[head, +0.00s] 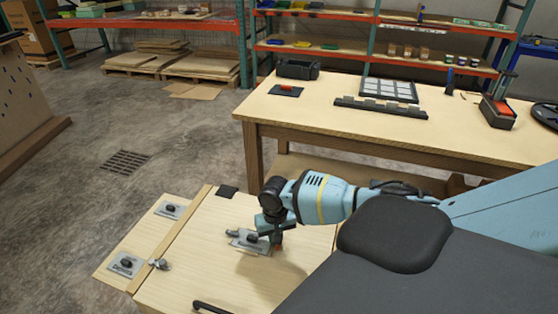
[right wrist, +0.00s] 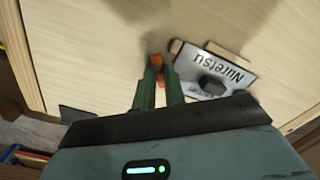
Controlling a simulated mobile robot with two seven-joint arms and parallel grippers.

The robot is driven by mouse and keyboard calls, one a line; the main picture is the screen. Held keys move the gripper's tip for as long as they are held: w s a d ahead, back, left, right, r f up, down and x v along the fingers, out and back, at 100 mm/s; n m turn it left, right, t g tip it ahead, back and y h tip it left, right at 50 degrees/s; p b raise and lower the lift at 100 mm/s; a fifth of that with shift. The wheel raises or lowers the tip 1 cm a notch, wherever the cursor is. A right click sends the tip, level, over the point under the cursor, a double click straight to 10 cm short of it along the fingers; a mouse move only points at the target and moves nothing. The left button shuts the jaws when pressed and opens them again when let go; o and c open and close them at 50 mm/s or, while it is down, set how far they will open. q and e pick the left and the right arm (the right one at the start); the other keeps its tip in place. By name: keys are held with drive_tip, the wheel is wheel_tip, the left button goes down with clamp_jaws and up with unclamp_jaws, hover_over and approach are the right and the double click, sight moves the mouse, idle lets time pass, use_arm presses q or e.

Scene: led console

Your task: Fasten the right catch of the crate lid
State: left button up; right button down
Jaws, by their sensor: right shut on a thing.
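The wooden crate lid (head: 222,268) lies in the lower middle of the head view. My right gripper (head: 277,246) points down over it, beside a grey plate with a black knob (head: 247,241). In the right wrist view, my right gripper (right wrist: 158,78) is shut on a small orange piece (right wrist: 156,61) between its green fingers. The plate, lettered "Nuretsu" (right wrist: 228,72), lies just right of the fingers. Whether the orange piece belongs to a catch I cannot tell. Two more knobbed plates (head: 170,210) (head: 126,264) sit on the left section. My left gripper is not in view.
A metal fitting (head: 160,264) lies by the pale strip (head: 172,238) across the wood. A black handle (head: 208,307) is at the near edge and a dark square (head: 228,191) at the far edge. A workbench (head: 330,122) with tools stands behind.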

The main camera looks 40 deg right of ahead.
drive_tip(key=shift+w+a+r+n, duration=0.1)
drive_tip(key=shift+n, duration=0.9)
drive_tip(key=n, duration=0.2)
drive_tip(key=shift+a+n+p, duration=0.1)
drive_tip(key=shift+n+p, duration=0.2)
drive_tip(key=shift+p, duration=0.1)
drive_tip(key=n, duration=0.3)
drive_tip(key=shift+a+n, duration=0.15)
drive_tip(key=shift+n, duration=0.15)
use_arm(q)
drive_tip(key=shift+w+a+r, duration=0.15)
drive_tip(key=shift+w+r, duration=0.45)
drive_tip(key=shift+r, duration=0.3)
use_arm(e)
drive_tip(key=shift+a+n, duration=0.1)
drive_tip(key=shift+n, duration=1.1)
drive_tip(key=c, duration=1.5)
unclamp_jaws()
drive_tip(key=shift+o, duration=0.2)
